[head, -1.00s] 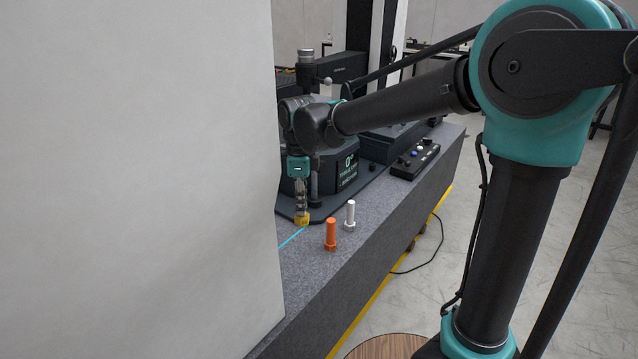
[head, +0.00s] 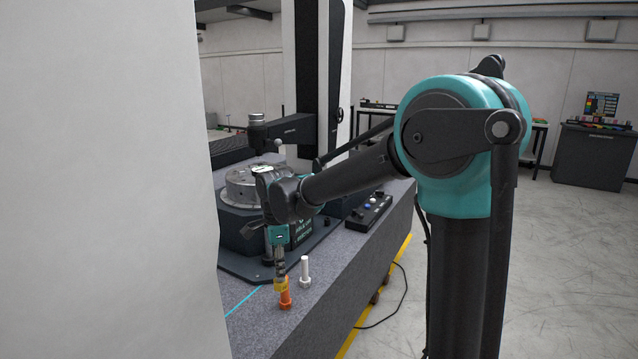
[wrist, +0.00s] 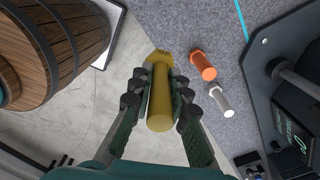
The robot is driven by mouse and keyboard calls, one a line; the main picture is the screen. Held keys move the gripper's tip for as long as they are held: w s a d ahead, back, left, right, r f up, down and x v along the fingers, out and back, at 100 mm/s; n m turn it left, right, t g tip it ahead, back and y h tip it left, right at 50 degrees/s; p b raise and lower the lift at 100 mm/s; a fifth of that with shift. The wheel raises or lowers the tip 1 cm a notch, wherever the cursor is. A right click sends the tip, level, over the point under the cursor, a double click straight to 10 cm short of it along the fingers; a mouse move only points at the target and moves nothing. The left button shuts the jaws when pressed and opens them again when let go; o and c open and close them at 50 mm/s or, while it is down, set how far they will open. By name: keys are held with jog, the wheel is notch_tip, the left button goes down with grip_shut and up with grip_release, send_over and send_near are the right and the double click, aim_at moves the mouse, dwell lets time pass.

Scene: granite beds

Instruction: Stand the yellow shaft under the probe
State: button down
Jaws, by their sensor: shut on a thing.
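The yellow shaft (head: 281,287) hangs from my gripper (head: 280,270), head end down. In the wrist view the shaft (wrist: 160,108) lies between both fingers of my gripper (wrist: 161,95), which are shut on it. In the head view its lower end overlaps the orange bolt-shaped shaft (head: 286,300); the wrist view shows the orange shaft (wrist: 203,65) apart from it. A black horizontal arm with a round knob (head: 257,119), perhaps the probe's carrier, stands over the metal turntable (head: 240,186). The probe tip is not clear.
A white shaft (head: 305,272) stands behind the orange one on the granite bed (head: 345,262). A cyan line (head: 243,300) crosses the granite. A button box (head: 370,211) sits farther back. A white panel (head: 100,180) blocks the left. A wooden barrel (wrist: 55,50) stands beside the bed.

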jog(key=w+d+f+n, duration=0.4)
jog(key=d+f, duration=0.3)
jog(key=d, duration=0.3)
jog(key=w+d+f+n, duration=0.3)
jog(key=d+f+n, duration=0.3)
jog(key=d, duration=0.3)
jog(key=w+d+f+n, duration=0.4)
jog(key=d+f, duration=0.3)
jog(key=d, duration=0.3)
jog(key=shift+w+d+f+n, duration=0.3)
jog(key=shift+d+n, duration=0.05)
jog(key=shift+n, duration=0.25)
